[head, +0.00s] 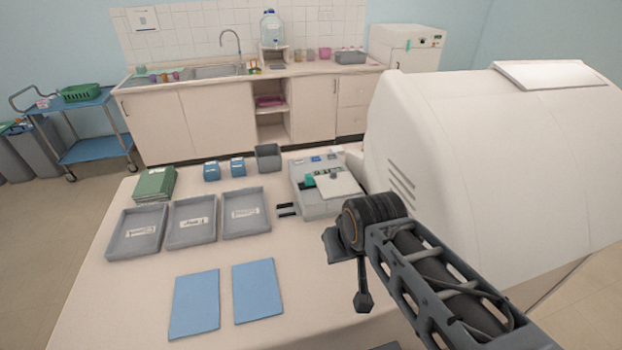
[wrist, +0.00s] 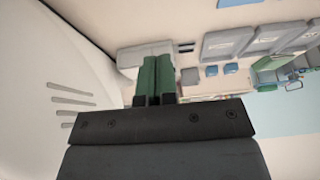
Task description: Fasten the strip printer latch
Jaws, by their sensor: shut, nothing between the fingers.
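The strip printer (head: 325,205) is a pale grey, low device on the right part of the table, close to the large white housing. It has a flat whitish plate on top and a small green part (head: 310,181) at the plate's left edge. I cannot tell which part is the latch. In the wrist view, the printer (wrist: 130,58) shows behind the fingertips. My gripper (wrist: 157,60) has green fingers, shut together and empty, pointing toward the printer. Contact with it cannot be told. In the head view, my dark wrist stands in front of the printer and the fingers are not clearly visible.
A large white housing (head: 490,150) rises close on the right. Grey labelled trays (head: 246,228) and two blue mats (head: 257,291) lie left of the printer. A grey bin (head: 268,157) and small blue boxes (head: 212,171) stand behind. Dark prongs (head: 288,211) lie beside the printer.

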